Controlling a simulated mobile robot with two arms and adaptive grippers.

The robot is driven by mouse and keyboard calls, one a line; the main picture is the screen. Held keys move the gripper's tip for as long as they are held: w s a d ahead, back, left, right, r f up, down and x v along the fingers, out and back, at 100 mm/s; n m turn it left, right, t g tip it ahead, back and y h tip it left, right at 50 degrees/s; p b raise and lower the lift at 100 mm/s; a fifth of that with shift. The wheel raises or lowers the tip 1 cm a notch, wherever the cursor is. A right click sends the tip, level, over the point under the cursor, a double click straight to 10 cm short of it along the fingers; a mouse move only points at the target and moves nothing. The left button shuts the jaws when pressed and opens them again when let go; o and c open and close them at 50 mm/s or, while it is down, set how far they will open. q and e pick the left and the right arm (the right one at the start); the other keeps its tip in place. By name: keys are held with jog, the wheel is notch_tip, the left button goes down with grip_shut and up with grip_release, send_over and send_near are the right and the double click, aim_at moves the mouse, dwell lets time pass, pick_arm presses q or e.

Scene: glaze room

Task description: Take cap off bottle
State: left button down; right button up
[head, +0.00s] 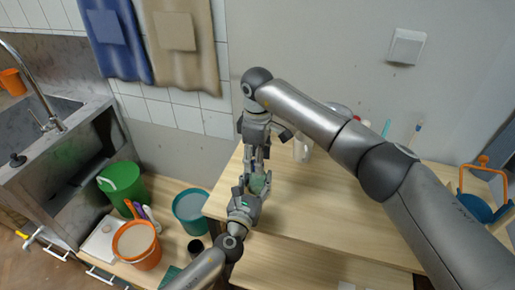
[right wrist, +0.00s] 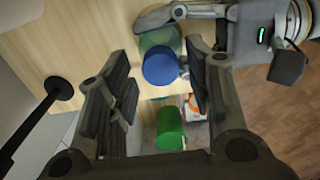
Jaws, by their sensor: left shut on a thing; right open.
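The bottle is greenish and see-through, with a round blue cap (right wrist: 160,67) on the end facing the right wrist camera. My left gripper (head: 248,192) is shut on the bottle (head: 260,184) near the table's left edge in the head view. In the right wrist view the bottle body (right wrist: 158,38) shows behind the cap. My right gripper (head: 257,158) is above the bottle, pointing down, with its fingers open. In the right wrist view the cap lies between the open fingers, with gaps on both sides. The cap cannot be made out in the head view.
The wooden table (head: 310,200) has clear room right of the grippers. A blue container with an orange handle (head: 478,208) stands at far right. Green (head: 122,182), teal (head: 190,208) and orange (head: 137,246) buckets stand lower left, by the sink (head: 60,115).

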pick_arm(q)
jog(key=shift+f, duration=0.1)
pick_arm(e)
jog(key=shift+f, duration=0.3)
